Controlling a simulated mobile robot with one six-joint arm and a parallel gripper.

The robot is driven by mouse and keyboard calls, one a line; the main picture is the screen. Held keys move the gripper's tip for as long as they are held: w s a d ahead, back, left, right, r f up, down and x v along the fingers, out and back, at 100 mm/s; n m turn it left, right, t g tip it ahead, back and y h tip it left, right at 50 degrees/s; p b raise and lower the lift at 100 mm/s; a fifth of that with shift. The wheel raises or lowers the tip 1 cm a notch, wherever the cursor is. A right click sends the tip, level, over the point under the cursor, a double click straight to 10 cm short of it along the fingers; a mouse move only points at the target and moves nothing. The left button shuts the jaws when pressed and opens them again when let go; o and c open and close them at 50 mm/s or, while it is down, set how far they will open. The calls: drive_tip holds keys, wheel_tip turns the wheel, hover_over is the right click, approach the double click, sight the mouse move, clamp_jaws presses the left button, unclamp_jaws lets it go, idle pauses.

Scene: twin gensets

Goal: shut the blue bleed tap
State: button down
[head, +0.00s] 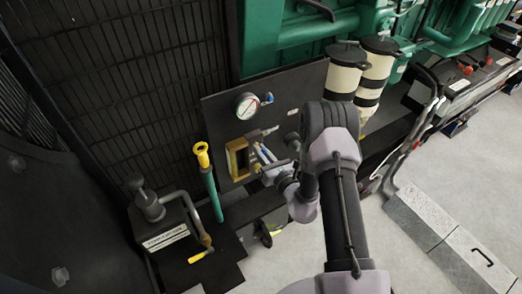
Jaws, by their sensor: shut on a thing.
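My gripper (264,157) is in front of the dark panel, just right of a yellow-framed box. Its jaws are shut on a small blue handle (265,152), which looks like the blue bleed tap. The jaws and wrist hide most of the handle, so its angle cannot be told.
The dark panel (222,108) carries the gauge and the yellow-framed box (238,160). A green pole with a yellow top (202,150) stands to its left, near a hand pump (150,205). Two cream canisters (345,72) stand at upper right. The grey floor (400,262) at lower right is partly free.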

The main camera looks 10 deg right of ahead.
drive_tip(key=m+p, duration=0.1)
drive_tip(key=m, duration=0.3)
drive_tip(key=shift+r+m, duration=0.1)
drive_tip(key=shift+m, duration=0.2)
drive_tip(key=m+p, duration=0.1)
drive_tip(key=m, duration=0.4)
drive_tip(key=shift+p, duration=0.4)
drive_tip(key=m+p, duration=0.1)
drive_tip(key=m, duration=0.4)
drive_tip(key=shift+m, duration=0.4)
drive_tip(key=shift+m+p, duration=0.45)
drive_tip(key=shift+m, duration=2.05)
drive_tip(key=c, duration=1.3)
unclamp_jaws()
